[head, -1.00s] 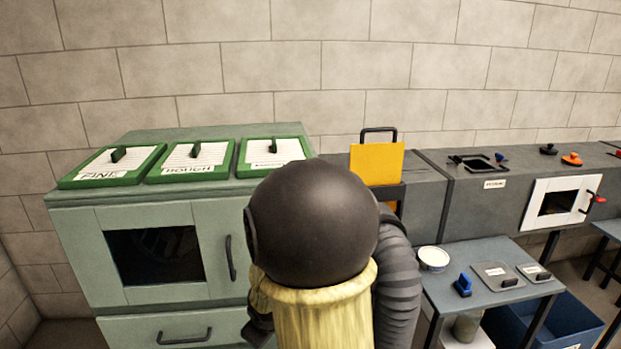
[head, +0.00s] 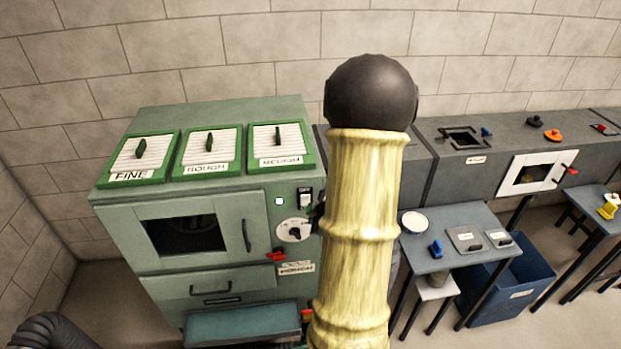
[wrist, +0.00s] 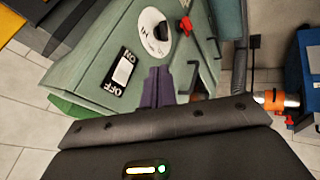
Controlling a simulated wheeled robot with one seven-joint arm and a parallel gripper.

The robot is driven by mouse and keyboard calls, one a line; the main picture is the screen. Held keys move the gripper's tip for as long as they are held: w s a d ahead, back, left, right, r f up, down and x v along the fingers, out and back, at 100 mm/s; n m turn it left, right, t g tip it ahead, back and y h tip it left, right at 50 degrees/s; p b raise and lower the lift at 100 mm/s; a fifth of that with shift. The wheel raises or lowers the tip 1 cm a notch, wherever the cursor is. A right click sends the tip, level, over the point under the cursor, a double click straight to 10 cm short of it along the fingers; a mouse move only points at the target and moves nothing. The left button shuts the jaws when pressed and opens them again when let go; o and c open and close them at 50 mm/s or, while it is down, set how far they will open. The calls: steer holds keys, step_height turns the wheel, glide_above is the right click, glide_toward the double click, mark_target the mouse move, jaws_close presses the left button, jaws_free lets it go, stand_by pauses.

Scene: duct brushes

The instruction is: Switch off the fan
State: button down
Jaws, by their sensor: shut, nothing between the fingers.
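The fan's switch (head: 305,197) is a white rocker on a black plate, on the right of the green cabinet's (head: 220,245) front. In the wrist view the switch (wrist: 122,71) shows ON and OFF lettering; I cannot tell which end is pressed. My gripper (wrist: 160,75) is shut and empty, its purple fingers pointing at the panel, beside the switch and below the dial. I cannot tell whether it touches the panel. In the head view my arm hides most of the gripper.
A white dial (head: 294,230) sits below the switch, and a red handle (head: 276,255) below that. The cabinet door has a dark handle (head: 246,231). A grey duct (head: 480,150) runs right along the wall. A blue-grey table (head: 455,220) and blue bin (head: 512,280) stand right.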

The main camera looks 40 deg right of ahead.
steer(key=s+d+r+n+y+p, duration=0.1)
steer(key=s+d+r+p, duration=0.1)
steer(key=r+p, duration=0.5)
steer(key=shift+s+d+r+n+t+y+p, duration=0.2)
steer(key=shift+s+d+n+t+y+p, duration=0.15)
steer(key=shift+s, duration=0.35)
steer(key=shift+a, duration=0.1)
steer(key=p, duration=0.3)
glide_toward(310, 199)
steer(key=w+a+f, duration=0.2)
steer(key=w+f, duration=0.2)
steer(key=f, duration=0.1)
steer(key=shift+a+f, duration=0.15)
steer(key=shift+a, duration=0.1)
steer(key=shift+w, duration=0.15)
